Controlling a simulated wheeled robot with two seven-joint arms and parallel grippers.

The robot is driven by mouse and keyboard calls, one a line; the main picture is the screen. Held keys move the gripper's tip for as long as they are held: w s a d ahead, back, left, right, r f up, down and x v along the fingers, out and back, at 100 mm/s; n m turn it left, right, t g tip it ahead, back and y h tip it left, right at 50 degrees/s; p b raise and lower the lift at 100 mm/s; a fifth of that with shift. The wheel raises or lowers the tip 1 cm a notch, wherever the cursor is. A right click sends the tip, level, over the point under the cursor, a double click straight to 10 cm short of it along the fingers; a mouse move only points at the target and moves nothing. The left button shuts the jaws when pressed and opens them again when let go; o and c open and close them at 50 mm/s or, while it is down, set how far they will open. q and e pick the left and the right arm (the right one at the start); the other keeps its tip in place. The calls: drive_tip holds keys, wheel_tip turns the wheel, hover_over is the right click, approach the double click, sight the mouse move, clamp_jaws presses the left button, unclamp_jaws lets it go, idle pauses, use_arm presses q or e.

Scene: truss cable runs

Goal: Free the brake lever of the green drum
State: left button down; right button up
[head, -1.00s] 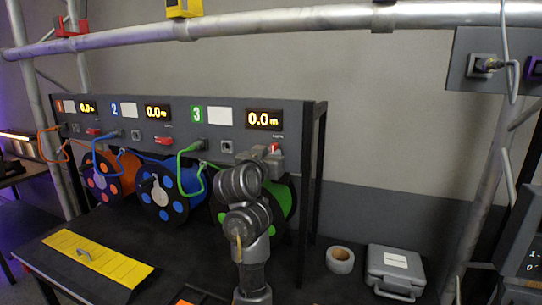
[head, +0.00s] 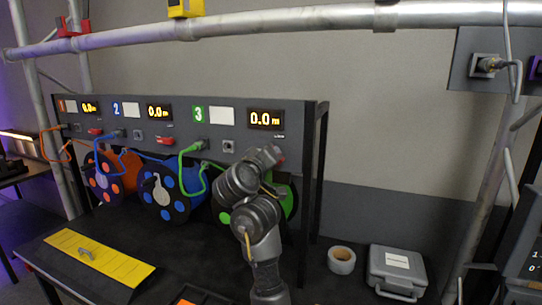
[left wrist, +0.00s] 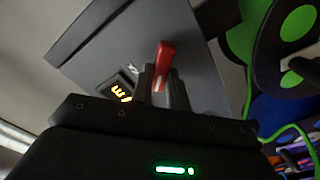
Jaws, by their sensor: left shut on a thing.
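The green drum (head: 290,203) is under the box panel at the number 3 bay, partly hidden behind my left arm. My left gripper (head: 272,156) is in front of the panel's lower right corner, at the drum's red brake lever (head: 280,153). In the left wrist view the red brake lever (left wrist: 163,58) stands out from between the dark fingers of the left gripper (left wrist: 165,88), which is shut on it. The green drum (left wrist: 297,22) shows at the upper right there. The lever's mount is mostly hidden. My right gripper is not in view.
The blue drum (head: 163,192) and orange drum (head: 106,178) are to the left, with red levers (head: 164,141) above them. A green cable (head: 189,165) loops left of my arm. A tape roll (head: 341,260) and grey case (head: 397,270) lie to the right.

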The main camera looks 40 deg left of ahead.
use_arm(q)
drive_tip(key=shift+a+f+n, duration=0.1)
drive_tip(key=shift+f+n, duration=0.1)
drive_tip(key=shift+n, duration=2.1)
drive_tip(key=shift+f+n, duration=0.15)
drive_tip(key=shift+n, duration=2.15)
drive_tip(key=c, duration=1.4)
unclamp_jaws()
drive_tip(key=shift+o, duration=0.2)
drive_tip(key=shift+s, duration=0.15)
